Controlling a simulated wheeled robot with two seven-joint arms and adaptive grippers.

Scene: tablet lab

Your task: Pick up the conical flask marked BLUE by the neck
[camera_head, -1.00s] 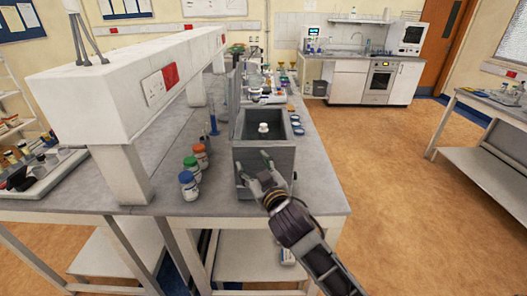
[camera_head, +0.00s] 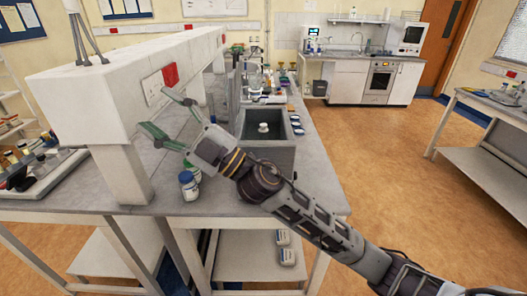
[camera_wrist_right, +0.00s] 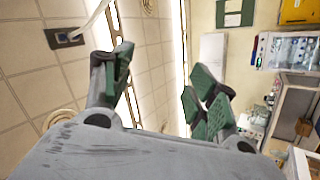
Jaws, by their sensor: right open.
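I cannot make out a conical flask marked BLUE in either view. Small glassware (camera_head: 254,82) stands far back on the bench, too small to read any label. My right gripper (camera_head: 163,117) is open and empty, raised above the left part of the bench in front of the white raised shelf unit. Its two green-padded fingers also show spread apart in the right wrist view (camera_wrist_right: 163,75), with nothing between them. My left gripper is not in view.
A grey sink box (camera_head: 268,157) holds a small white item (camera_head: 263,127). The white shelf unit (camera_head: 85,105) stands close on the left.

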